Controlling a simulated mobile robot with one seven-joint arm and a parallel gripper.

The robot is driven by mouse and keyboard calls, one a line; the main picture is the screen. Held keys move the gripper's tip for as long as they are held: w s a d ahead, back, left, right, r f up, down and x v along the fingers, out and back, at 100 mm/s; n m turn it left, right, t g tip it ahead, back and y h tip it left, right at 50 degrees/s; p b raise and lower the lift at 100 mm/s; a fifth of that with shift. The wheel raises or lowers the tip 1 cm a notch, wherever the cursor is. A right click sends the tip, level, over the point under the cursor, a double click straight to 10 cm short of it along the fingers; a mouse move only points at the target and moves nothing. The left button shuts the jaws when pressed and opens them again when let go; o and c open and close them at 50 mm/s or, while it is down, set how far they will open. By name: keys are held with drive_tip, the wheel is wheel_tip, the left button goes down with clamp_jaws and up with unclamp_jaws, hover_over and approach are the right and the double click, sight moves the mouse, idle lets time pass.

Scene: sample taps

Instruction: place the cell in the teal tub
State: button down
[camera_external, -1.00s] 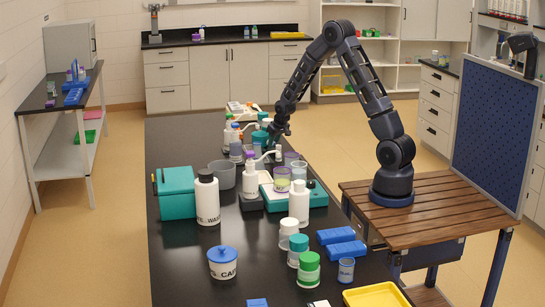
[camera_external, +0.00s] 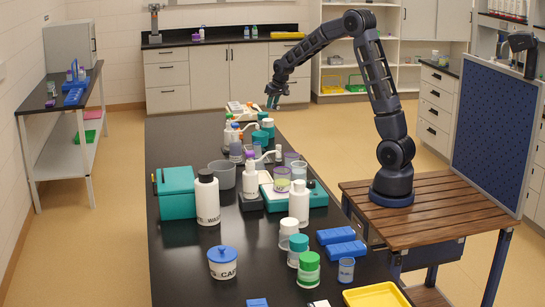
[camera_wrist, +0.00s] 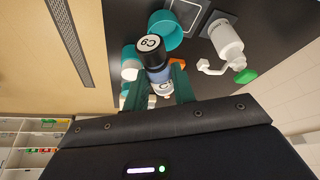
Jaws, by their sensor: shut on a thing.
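My gripper (camera_external: 274,98) is raised over the far end of the black bench. In the wrist view its teal fingers (camera_wrist: 158,92) are shut on the cell (camera_wrist: 156,60), a small cylinder with a dark band and a white end marked "C9". In the external view the cell is too small to make out clearly. A round teal tub (camera_wrist: 166,30) shows in the wrist view beyond the cell, apart from it. Teal vessels (camera_external: 261,137) stand at the bench's far end in the external view; I cannot tell which is that tub.
A white bottle with a spout (camera_wrist: 226,42) stands near the tub in the wrist view. Bottles and cups crowd the bench's right side (camera_external: 299,202). A teal box (camera_external: 177,195) sits at the left. The bench's far left surface (camera_external: 180,140) is clear.

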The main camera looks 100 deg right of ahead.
drive_tip(key=shift+m, duration=0.5)
drive_tip(key=d+r, duration=0.1)
drive_tip(key=w+d+r, duration=0.1)
drive_tip(key=r, duration=0.1)
drive_tip(key=d+r, duration=0.1)
drive_tip(key=shift+w+d+r, duration=0.2)
drive_tip(key=shift+w+r, duration=0.1)
drive_tip(key=shift+r, duration=0.1)
hover_over(260, 139)
drive_tip(key=s+d, duration=0.1)
drive_tip(key=s, duration=0.3)
wheel_tip(260, 139, down, 19)
drive_tip(key=shift+d+f, duration=0.1)
drive_tip(key=shift+f, duration=0.05)
drive_tip(key=shift+f, duration=0.15)
drive_tip(key=c, duration=1.1)
unclamp_jaws()
drive_tip(key=shift+c, duration=0.2)
